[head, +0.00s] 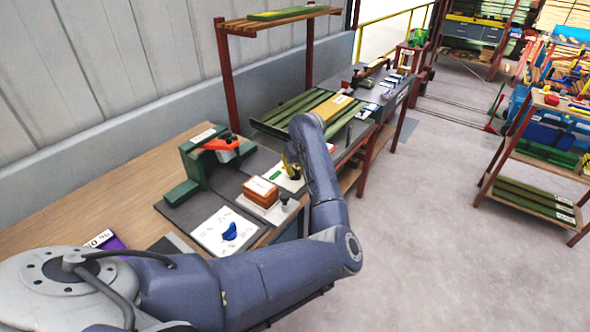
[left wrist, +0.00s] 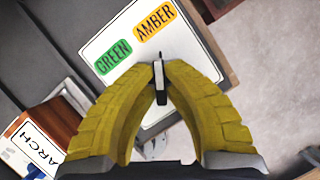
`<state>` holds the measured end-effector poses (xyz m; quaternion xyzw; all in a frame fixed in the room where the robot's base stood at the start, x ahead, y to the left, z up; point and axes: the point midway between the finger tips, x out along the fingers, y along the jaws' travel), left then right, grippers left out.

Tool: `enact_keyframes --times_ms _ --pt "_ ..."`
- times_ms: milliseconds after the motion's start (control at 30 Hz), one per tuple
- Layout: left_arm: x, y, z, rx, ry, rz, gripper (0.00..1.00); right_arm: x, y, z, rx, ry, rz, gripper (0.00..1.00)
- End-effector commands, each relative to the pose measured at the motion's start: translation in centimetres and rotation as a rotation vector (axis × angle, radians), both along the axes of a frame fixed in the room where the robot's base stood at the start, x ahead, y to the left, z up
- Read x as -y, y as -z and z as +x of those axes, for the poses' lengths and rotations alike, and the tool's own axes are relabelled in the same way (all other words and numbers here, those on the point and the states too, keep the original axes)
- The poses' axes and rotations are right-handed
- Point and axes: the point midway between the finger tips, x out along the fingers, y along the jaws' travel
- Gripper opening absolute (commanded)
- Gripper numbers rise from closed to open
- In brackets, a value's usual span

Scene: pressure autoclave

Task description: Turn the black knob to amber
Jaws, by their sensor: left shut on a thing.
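A white plate (left wrist: 105,25) carries a green label reading GREEN (left wrist: 113,57) and an orange label reading AMBER (left wrist: 154,23). The black knob (left wrist: 160,68) is a thin upright bar between my yellow fingers in the left wrist view. Its upper end lies just below the AMBER label and to the right of GREEN. My left gripper (left wrist: 160,88) is shut on the knob; the fingers hide part of it. In the head view the left gripper (head: 291,166) is over the white plate (head: 281,182), and the knob is hidden there. My right gripper is not in view.
A brown block (head: 261,190) on a pale base stands close to the plate. A green device with an orange lever (head: 222,144) stands behind. Green slats (head: 300,105) lie beyond; open floor is right.

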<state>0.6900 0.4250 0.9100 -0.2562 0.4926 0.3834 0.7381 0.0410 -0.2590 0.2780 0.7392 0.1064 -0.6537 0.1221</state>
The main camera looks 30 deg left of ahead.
Motion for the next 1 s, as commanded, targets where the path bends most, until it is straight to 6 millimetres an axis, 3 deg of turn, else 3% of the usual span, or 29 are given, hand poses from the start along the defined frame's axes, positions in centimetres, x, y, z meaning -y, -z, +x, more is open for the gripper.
enact_keyframes --times_ms 767,800,967,1000 --pt "0.05 0.13 -0.04 -0.003 0.084 -0.002 0.00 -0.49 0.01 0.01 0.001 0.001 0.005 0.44" --pt "0.05 0.13 -0.04 -0.003 0.084 -0.002 0.15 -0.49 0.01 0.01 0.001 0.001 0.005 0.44" --pt "0.04 0.10 -0.02 -0.002 0.084 -0.001 0.34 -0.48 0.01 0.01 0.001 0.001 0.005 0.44" --pt "0.04 0.08 -0.02 -0.002 0.083 -0.001 0.34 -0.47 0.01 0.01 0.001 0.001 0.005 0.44"
